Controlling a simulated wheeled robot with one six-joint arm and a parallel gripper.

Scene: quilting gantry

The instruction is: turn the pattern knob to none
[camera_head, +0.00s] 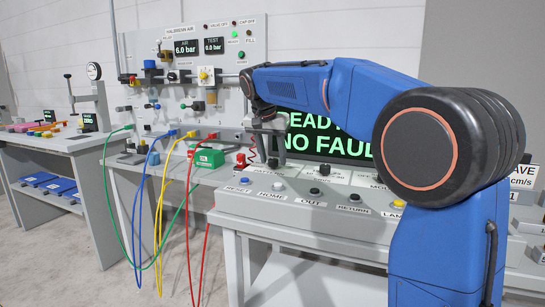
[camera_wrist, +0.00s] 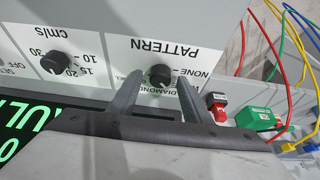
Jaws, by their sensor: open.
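The pattern knob (camera_wrist: 160,75) is a small round black knob on a white panel marked PATTERN, upside down in the wrist view. NONE is printed to its right, DIAMOND below it, and a partly hidden word ending in EL to its left. I cannot tell clearly which mark the knob points at. My gripper (camera_wrist: 159,81) is open, its two dark fingers on either side of the knob in the picture. I see no clear contact. In the head view my gripper (camera_head: 266,131) points down over the left end of the console, near the knob (camera_head: 272,162).
A speed knob (camera_wrist: 55,64) marked cm/s sits beside the pattern panel. A lit green display (camera_head: 325,138) stands behind the console. A red part (camera_wrist: 217,102) and a green box (camera_wrist: 255,117) lie beyond the knob. Colored hoses (camera_head: 163,210) hang at the left.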

